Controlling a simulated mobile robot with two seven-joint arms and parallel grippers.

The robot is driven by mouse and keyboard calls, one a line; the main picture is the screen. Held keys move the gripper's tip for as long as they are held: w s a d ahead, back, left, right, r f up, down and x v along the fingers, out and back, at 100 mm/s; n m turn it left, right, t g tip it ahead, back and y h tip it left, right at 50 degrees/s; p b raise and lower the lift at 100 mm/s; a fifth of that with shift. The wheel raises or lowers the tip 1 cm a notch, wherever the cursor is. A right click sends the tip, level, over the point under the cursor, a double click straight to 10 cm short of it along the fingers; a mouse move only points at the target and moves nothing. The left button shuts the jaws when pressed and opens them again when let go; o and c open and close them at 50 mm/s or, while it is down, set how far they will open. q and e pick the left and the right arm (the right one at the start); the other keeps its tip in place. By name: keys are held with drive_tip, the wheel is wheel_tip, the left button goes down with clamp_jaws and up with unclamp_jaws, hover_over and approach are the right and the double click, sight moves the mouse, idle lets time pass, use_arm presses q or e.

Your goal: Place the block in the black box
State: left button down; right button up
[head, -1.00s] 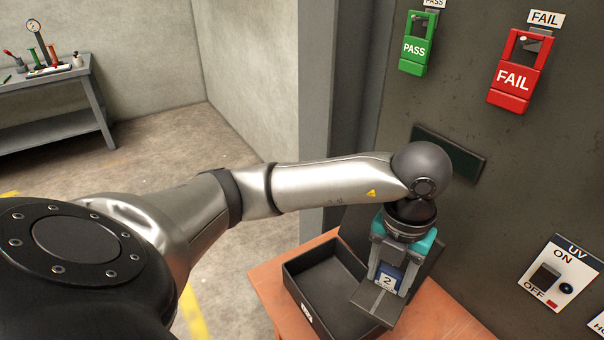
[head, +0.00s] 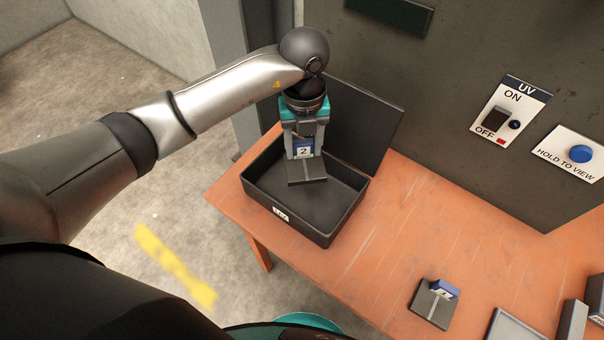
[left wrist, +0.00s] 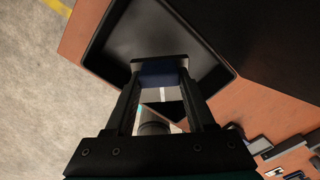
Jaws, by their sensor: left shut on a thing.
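My left gripper (head: 305,140) is shut on the block, a blue piece marked 2 (head: 304,151) with a flat dark grey plate (head: 307,173) at its lower end. The black box (head: 292,226) stands open on the orange table, with its lid (head: 362,122) raised at the back. The block is over the inside of the box; I cannot tell whether it touches the floor. In the left wrist view the blue block (left wrist: 160,76) sits between the fingertips, with the box interior (left wrist: 160,30) beyond. My right gripper is not in view.
A similar blue and grey piece (head: 433,305) lies on the orange table (head: 420,220) at the lower right, near grey items (head: 515,326) at the edge. A dark wall panel carries a UV switch (head: 497,118) and a blue HOLD TO VIEW button (head: 581,153). The table between is clear.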

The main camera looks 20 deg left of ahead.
sight(304, 158)
use_arm(q)
wheel_tip(304, 158, down, 6)
drive_tip(key=shift+r+b, duration=0.1)
drive_tip(key=shift+b, duration=0.3)
drive_tip(key=shift+w+f+b, duration=0.1)
drive_tip(key=shift+f+b, duration=0.35)
drive_tip(key=shift+f, duration=1.6)
drive_tip(key=shift+f, duration=0.15)
drive_tip(key=shift+c, duration=1.2)
unclamp_jaws()
drive_tip(key=shift+r, duration=0.3)
wheel_tip(304, 158, up, 12)
drive_tip(key=shift+f+p, duration=0.2)
drive_tip(key=shift+p, duration=0.95)
